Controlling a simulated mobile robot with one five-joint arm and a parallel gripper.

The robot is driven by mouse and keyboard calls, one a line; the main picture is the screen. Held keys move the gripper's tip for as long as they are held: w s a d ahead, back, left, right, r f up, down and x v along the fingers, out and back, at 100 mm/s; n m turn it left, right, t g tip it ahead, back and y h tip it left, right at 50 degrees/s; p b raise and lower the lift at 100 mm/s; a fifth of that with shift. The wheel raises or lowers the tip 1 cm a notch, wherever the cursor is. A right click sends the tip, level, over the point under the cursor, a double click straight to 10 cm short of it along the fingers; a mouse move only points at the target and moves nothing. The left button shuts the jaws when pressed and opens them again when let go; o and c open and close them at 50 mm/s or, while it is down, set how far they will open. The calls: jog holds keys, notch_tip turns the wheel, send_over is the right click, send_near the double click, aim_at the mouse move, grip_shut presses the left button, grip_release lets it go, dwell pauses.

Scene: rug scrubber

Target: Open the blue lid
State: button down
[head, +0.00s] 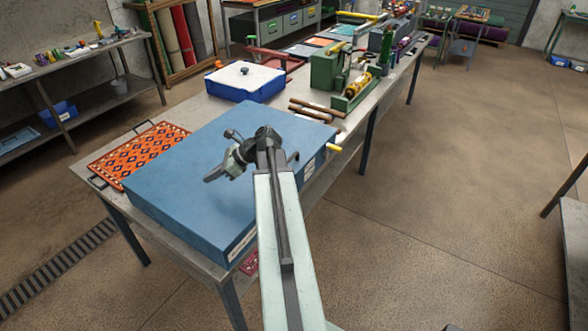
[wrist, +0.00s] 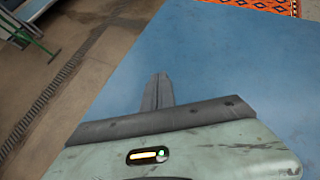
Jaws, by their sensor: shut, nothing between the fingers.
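A large flat blue box sits on the long workbench in the head view, and its broad blue lid (head: 180,165) lies flat and looks shut. A pale label is on its near side. In the wrist view the blue lid (wrist: 240,80) fills the right and middle of the picture. My gripper (head: 212,176) is over the lid's top with its fingers together and nothing between them. In the wrist view my gripper (wrist: 161,80) points across the lid near its left edge. I cannot tell whether it touches the lid. My arm hides part of the lid's right side.
An orange patterned rug piece (head: 135,152) lies left of the box. Behind it are a blue tray with a white top (head: 245,78), brown rods (head: 318,106) and a green machine (head: 328,70). The floor (head: 440,200) to the right is clear.

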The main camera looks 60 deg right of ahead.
aim_at(296, 170)
jog(key=s+d+m+h, duration=0.1)
jog(key=s+d, duration=0.2)
jog(key=d, duration=0.1)
jog(key=s+d+m+t, duration=0.1)
jog(key=s+d, duration=0.2)
jog(key=d, duration=0.1)
jog(key=s+d+m+h+b, duration=0.1)
jog(key=s+d, duration=0.2)
jog(key=d, duration=0.1)
jog(key=shift+s+d+f+t+h, duration=0.2)
jog(key=shift+s+d+t+h, duration=0.1)
jog(key=shift+s+d, duration=0.1)
jog(key=s+d+m+t+h+b, duration=0.1)
jog(key=s+d+m+h, duration=0.25)
jog(key=s+d, duration=1.05)
jog(key=shift+m, duration=0.25)
jog(key=w+f+b, duration=0.1)
jog(key=w, duration=0.1)
jog(key=w+a+f+b, duration=0.1)
jog(key=w+f+b, duration=0.1)
jog(key=w+a+f+b, duration=0.1)
jog(key=w, duration=0.1)
jog(key=shift+f+b, duration=0.35)
jog(key=shift+b, duration=0.05)
jog(key=shift+w+f, duration=0.15)
jog(key=shift+w, duration=0.25)
jog(key=shift+a, duration=0.2)
